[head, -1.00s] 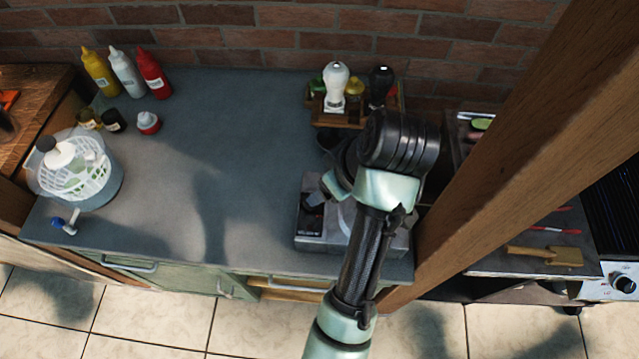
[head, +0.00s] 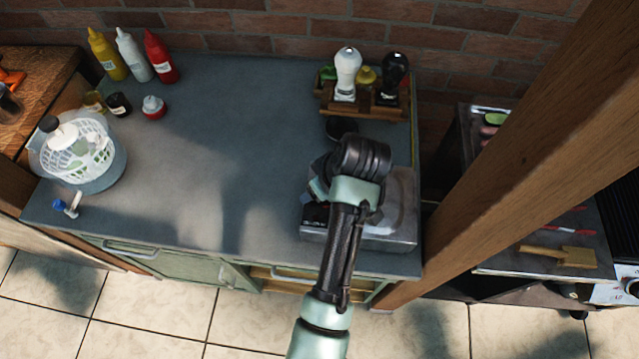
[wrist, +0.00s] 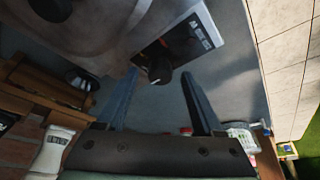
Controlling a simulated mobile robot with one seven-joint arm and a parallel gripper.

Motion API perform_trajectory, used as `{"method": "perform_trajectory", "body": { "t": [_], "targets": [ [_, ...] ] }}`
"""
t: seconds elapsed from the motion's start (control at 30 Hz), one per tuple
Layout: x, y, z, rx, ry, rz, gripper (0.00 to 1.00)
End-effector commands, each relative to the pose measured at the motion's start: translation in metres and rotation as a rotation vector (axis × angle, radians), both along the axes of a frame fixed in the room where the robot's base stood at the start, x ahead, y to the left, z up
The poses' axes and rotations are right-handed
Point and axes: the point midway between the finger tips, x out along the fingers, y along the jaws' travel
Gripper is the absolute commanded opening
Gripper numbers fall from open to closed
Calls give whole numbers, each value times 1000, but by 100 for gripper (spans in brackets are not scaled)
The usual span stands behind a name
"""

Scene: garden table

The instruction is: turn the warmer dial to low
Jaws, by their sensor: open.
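The warmer is a grey metal box (head: 400,215) at the front right of the counter in the head view. Its metal body (wrist: 110,30) fills the upper left of the wrist view. The dark dial (wrist: 159,70), with a light mark on it, stands out from a black, white-lettered panel (wrist: 185,42). My gripper (wrist: 158,76) is open, its two blue-grey fingers on either side of the dial in the picture. I cannot tell whether they touch it. In the head view my arm hides the dial and most of the gripper.
A wooden rack (head: 362,112) with a white shaker (head: 347,72) and a black shaker (head: 394,78) stands behind the warmer. A wooden post (head: 500,165) rises on the right. A salad spinner (head: 80,150) stands at left. The counter's middle (head: 220,150) is clear.

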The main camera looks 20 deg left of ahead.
Motion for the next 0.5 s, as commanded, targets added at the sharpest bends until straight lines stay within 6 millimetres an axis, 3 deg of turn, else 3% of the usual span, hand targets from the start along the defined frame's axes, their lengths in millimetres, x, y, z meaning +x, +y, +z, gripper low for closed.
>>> {"method": "perform_trajectory", "body": {
  "t": [0.23, 0.5],
  "targets": [
    [0, 0, -1, 0, 0, 1, 69],
    [0, 0, -1, 0, 0, 1, 22]
  ]
}}
